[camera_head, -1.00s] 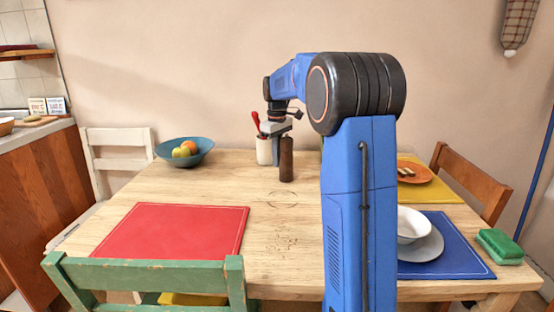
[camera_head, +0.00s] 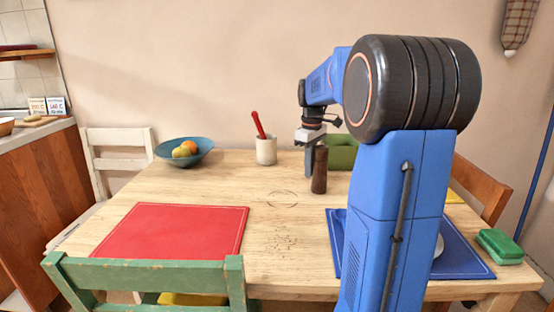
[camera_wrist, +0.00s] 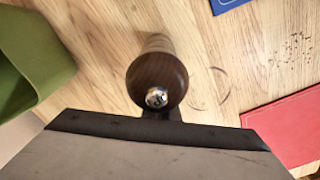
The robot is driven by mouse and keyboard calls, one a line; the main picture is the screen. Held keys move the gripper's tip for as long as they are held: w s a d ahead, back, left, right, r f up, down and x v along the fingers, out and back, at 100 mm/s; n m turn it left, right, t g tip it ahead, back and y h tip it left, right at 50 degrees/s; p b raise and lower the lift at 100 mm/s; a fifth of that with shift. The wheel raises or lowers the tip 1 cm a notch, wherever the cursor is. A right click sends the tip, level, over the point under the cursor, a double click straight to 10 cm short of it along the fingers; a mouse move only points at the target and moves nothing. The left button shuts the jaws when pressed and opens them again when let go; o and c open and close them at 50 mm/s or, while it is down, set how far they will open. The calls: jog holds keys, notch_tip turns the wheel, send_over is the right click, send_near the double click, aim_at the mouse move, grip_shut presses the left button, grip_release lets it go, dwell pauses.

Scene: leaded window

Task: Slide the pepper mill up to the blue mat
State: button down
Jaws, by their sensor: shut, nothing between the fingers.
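The dark brown pepper mill (camera_head: 320,170) stands upright on the wooden table, right of the middle toward the back. In the wrist view its round top with a metal knob (camera_wrist: 157,80) lies just in front of my gripper. My gripper (camera_head: 309,165) is shut and empty, pointing down just behind and left of the mill. They look in contact or very close. The blue mat (camera_head: 466,258) lies at the front right of the table, partly hidden by my arm. Its corner also shows at the top of the wrist view (camera_wrist: 226,4).
A green container (camera_head: 343,150) stands behind the mill. A white pot (camera_head: 266,150) with a red-handled utensil and a blue fruit bowl (camera_head: 200,157) are further left. A red mat (camera_head: 175,232) lies front left. A green sponge (camera_head: 500,246) sits right of the blue mat. The table between the mats is clear.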

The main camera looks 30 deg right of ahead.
jog(key=s+d, duration=0.1)
jog(key=s, duration=0.2)
jog(key=s+d, duration=0.1)
jog(key=s, duration=0.3)
jog(key=s+d, duration=0.2)
jog(key=s, duration=0.1)
jog(key=shift+s+d, duration=0.1)
jog(key=shift+s, duration=0.3)
jog(key=shift+r, duration=0.1)
